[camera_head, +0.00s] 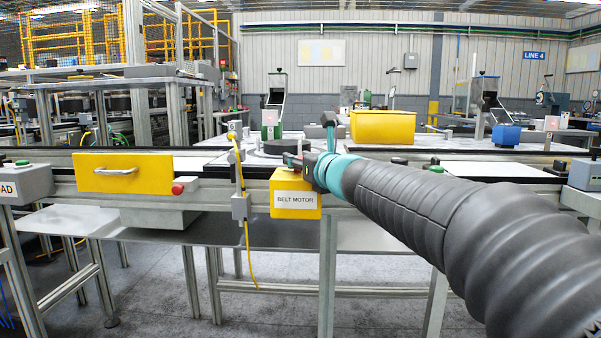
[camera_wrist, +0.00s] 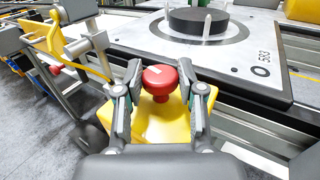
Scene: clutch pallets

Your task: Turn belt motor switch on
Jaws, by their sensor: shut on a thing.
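The belt motor switch is a yellow box (camera_head: 295,205) labelled "BELT MOTOR" on the front rail of the conveyor. It also shows in the wrist view (camera_wrist: 161,125). A red round knob (camera_wrist: 158,76) with a pale mark sits on top of the box. My gripper (camera_head: 294,163) is over the box, reaching in from the right. In the wrist view its two fingers (camera_wrist: 160,92) stand on either side of the knob and are shut on it. In the head view the knob is hidden by my gripper and cannot be made out.
A pallet marked 583 (camera_wrist: 245,62) with a black disc (camera_wrist: 200,20) lies on the conveyor behind the switch. A yellow cable and sensor post (camera_head: 238,170) stand just left of the switch. A yellow panel with a handle (camera_head: 150,172) is further left, beside a red button (camera_head: 178,189).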

